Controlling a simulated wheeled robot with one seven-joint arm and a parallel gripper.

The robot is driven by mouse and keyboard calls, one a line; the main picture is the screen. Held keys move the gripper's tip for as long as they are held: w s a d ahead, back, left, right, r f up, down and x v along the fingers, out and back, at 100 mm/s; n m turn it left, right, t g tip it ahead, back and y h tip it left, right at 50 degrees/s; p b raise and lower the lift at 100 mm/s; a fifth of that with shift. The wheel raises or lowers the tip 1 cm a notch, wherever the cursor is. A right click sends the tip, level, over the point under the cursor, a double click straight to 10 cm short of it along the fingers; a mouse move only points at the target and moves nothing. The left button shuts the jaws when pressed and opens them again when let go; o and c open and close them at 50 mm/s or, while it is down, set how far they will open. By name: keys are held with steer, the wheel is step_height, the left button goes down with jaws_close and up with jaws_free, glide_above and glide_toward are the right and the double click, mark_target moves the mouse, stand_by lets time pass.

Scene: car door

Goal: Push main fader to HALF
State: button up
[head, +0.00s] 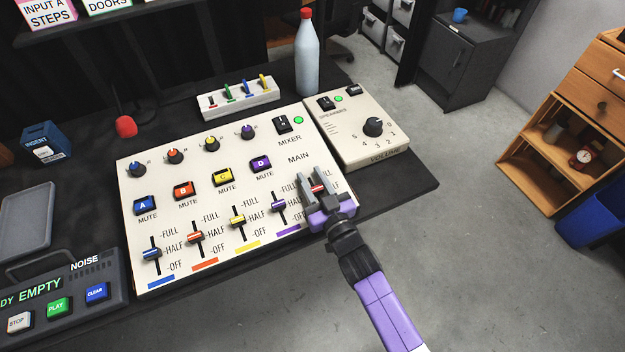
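The cream mixer panel (205,205) lies on the dark table in the head view. The main fader (318,188) is at its right end, below the MAIN label (298,158); its red-marked knob shows between my fingers. My gripper (317,186) reaches in from the lower right, with its two grey fingers apart, one on each side of the knob. I cannot tell whether they touch it. The fingers and purple gripper body hide most of the main fader's slot and scale, so its setting cannot be read.
Four coloured channel faders, including the purple one (279,206) close to my gripper's left, stand on the panel. A volume box (352,150) adjoins the panel's right. A bottle (307,62) and a small switch box (238,98) stand behind.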

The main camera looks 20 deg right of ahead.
mark_target(319, 191)
steer(key=o, duration=0.4)
steer(key=shift+c, duration=0.2)
steer(key=shift+s, duration=3.9)
